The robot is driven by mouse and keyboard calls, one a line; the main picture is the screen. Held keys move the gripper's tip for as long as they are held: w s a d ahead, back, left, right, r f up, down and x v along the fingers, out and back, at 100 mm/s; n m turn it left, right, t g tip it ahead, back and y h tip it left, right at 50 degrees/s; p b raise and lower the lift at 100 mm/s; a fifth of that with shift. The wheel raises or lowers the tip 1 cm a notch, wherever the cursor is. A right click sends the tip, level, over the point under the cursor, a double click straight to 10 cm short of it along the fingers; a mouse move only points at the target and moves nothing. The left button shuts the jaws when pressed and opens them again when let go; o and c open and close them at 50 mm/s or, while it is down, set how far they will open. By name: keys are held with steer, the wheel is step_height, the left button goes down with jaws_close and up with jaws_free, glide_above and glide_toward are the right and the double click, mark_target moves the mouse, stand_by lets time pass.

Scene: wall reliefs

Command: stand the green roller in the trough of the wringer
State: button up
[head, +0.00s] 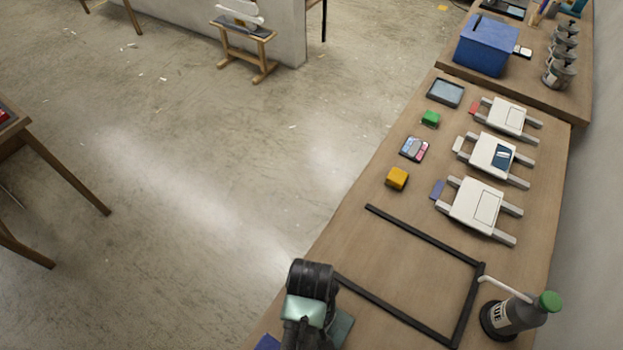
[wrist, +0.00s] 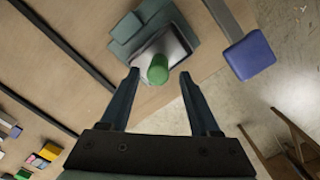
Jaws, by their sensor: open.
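The green roller (wrist: 157,68) shows in the wrist view as a short cylinder with its round end toward the camera. It appears to stand on the grey, tray-like part of a teal-grey block, which I take to be the wringer (wrist: 128,30). Whether its base is seated in the trough is hidden. My gripper (wrist: 159,73) is open, with one finger on each side of the roller and visible gaps. In the head view my arm hides the roller; only a teal-grey corner of the wringer (head: 343,326) shows beside it.
A blue-violet block (wrist: 250,55) lies right of the wringer in the wrist view. In the head view a black bar frame (head: 425,238), a dark bottle with a green cap (head: 515,315), white bodies with grey arms (head: 477,205) and small coloured blocks occupy the table.

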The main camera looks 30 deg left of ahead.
step_height(320, 180, up, 9)
steer(key=shift+w+a+f+b, duration=0.1)
steer(key=shift+a+b, duration=0.05)
steer(key=shift+b, duration=0.25)
steer(key=w+r+m+t+y, duration=0.25)
steer(key=w+r+t, duration=0.65)
steer(key=w+r, duration=0.85)
steer(key=w+d+r+m+t, duration=0.1)
steer(key=w+d+r+t, duration=0.15)
steer(key=r, duration=0.55)
steer(key=w+d+r+m+t, duration=0.1)
steer(key=w+r+t, duration=0.25)
steer(key=r, duration=0.45)
steer(key=s+d+r+m+t, duration=0.25)
steer(key=r+t, duration=0.35)
steer(key=r, duration=1)
steer(key=s+d+r+m+t+h, duration=0.1)
steer(key=s+d+r+t, duration=0.1)
steer(key=s+r, duration=0.3)
steer(key=s+d+r+t+h, duration=0.1)
steer(key=s+r+t, duration=0.3)
steer(key=r, duration=0.6)
steer(key=shift+s+d+r+m+t, duration=0.4)
steer(key=shift+s+d, duration=0.2)
steer(key=shift+s, duration=0.15)
steer(key=shift+h, duration=0.25)
step_height(320, 180, down, 10)
steer(key=b, duration=0.9)
steer(key=shift+b, duration=0.35)
